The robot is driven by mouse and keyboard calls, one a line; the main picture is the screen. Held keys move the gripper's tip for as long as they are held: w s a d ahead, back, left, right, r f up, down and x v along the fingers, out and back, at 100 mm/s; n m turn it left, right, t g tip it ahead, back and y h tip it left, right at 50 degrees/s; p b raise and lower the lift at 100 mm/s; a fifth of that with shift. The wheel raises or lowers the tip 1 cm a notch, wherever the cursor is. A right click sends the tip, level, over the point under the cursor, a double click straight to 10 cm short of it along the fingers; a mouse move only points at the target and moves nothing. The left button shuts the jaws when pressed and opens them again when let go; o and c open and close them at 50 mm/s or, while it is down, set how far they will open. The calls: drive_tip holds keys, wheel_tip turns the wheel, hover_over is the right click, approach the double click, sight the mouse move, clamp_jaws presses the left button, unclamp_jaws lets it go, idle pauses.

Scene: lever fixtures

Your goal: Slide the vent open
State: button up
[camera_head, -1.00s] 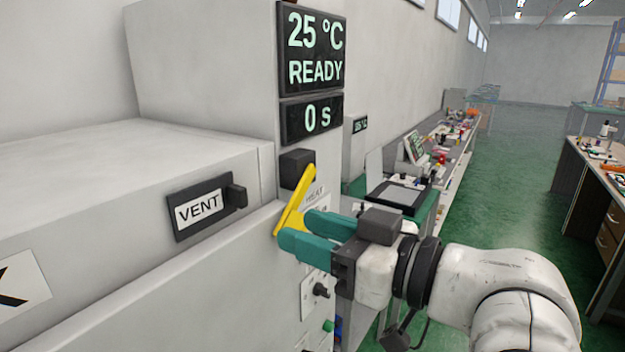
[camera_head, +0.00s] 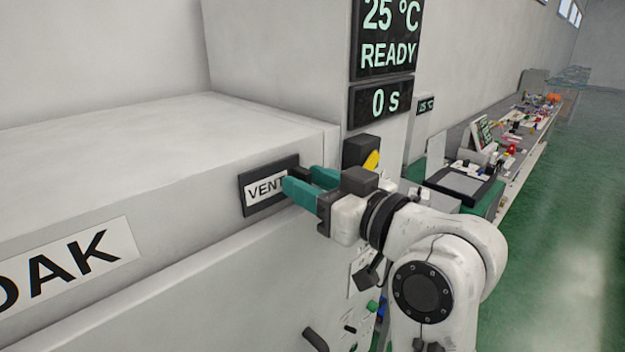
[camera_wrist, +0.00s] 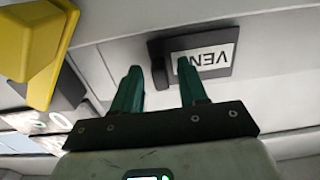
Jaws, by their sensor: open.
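The vent (camera_head: 263,188) is a dark plate with a white VENT label on the front of the grey machine. Its black slider knob (camera_head: 301,171) is at the plate's right end, mostly hidden behind my fingers in the head view. My gripper (camera_head: 302,178) is open, its teal fingers pointing at the plate. In the wrist view the knob (camera_wrist: 158,64) stands between the two fingertips of my gripper (camera_wrist: 160,70), in line with the gap. I cannot tell whether the fingers touch it. The upside-down label (camera_wrist: 210,60) is partly covered by one finger.
A yellow lever (camera_head: 372,160) on a black block is just right of the vent, close to my wrist; it also shows in the wrist view (camera_wrist: 38,50). Display panels (camera_head: 385,40) are above it. A bench (camera_head: 510,150) with clutter runs along the wall. Green floor is clear at right.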

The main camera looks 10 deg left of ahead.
clamp_jaws()
idle(0.4)
